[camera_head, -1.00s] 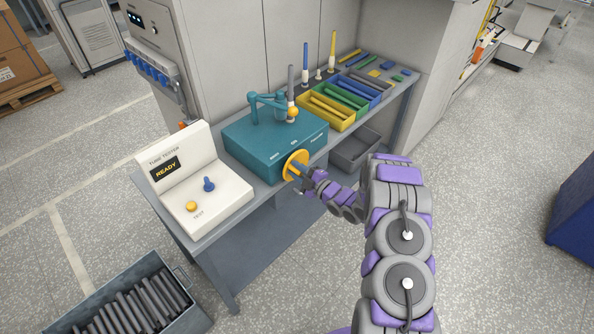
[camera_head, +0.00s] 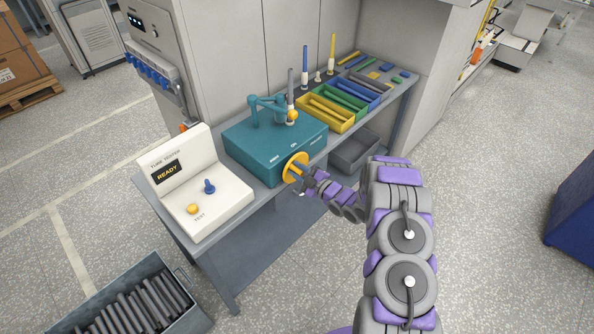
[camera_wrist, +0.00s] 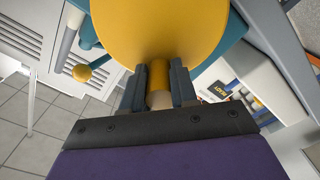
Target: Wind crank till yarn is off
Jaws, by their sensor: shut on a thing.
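A teal winding box (camera_head: 262,150) stands on the bench, with a yellow crank disc (camera_head: 289,163) on its front. My gripper (camera_head: 301,177) is at this disc. In the wrist view, my gripper (camera_wrist: 158,82) is shut around the crank's yellow peg handle (camera_wrist: 158,76), and the crank disc (camera_wrist: 160,28) fills the top. A grey tube (camera_head: 290,82) stands upright over the box, beside a teal arm (camera_head: 267,100) and an orange ball (camera_head: 292,115). I cannot make out any yarn on the tube.
A white tube tester (camera_head: 208,200) reading READY stands left of the box. Yellow, green and blue trays (camera_head: 333,126) stand to its right, with upright tubes behind. A grey bin of dark tubes (camera_head: 187,321) is on the floor at lower left. The floor at right is mostly clear.

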